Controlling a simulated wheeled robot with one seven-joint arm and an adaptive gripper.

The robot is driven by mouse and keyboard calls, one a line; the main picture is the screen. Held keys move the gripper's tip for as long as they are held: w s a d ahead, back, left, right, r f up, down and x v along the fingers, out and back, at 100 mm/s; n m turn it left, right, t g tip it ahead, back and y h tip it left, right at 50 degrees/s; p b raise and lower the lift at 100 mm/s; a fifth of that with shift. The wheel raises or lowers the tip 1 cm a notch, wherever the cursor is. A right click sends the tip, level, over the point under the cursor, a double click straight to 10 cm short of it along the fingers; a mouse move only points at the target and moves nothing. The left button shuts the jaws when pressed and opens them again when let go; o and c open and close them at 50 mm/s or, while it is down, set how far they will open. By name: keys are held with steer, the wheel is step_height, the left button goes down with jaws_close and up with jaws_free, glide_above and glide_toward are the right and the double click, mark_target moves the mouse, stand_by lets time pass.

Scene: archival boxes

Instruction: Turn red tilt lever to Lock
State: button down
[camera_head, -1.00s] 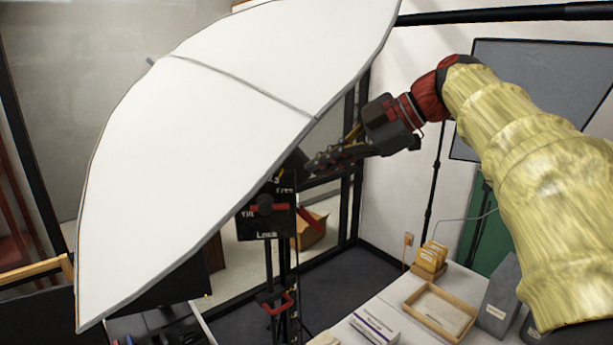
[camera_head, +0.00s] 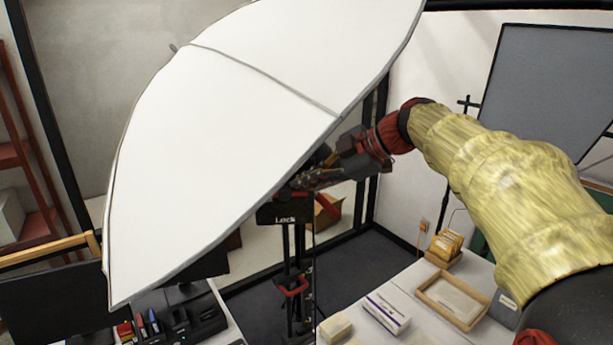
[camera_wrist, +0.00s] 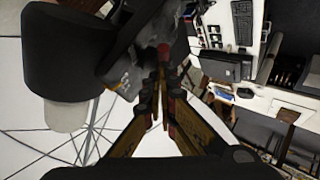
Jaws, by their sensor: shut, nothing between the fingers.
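The black tilt plate (camera_head: 285,214) sits on the stand under the white umbrella. Its lower edge with the word Lock shows in the head view; the upper part is hidden behind the umbrella and my gripper. My gripper (camera_head: 303,182) is shut, its fingertips over the top of the plate, and the red lever cannot be made out there. In the wrist view my gripper's fingers (camera_wrist: 160,85) meet close together. A small red piece (camera_wrist: 163,50), probably the red tilt lever, shows just beyond the tips. I cannot tell whether they touch it.
The white umbrella (camera_head: 230,130) spreads close on the left of my gripper. A lower red handle (camera_head: 292,285) is on the stand. A table at the lower right holds a wooden tray (camera_head: 453,300) and a white box (camera_head: 386,313). A desk with a monitor is at lower left.

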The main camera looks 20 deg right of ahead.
steer(key=shift+d+f+b, duration=0.1)
steer(key=shift+f+b, duration=0.05)
steer(key=shift+b, duration=0.25)
steer(key=shift+f+b, duration=0.1)
steer(key=shift+b, duration=0.3)
steer(key=shift+y, duration=0.3)
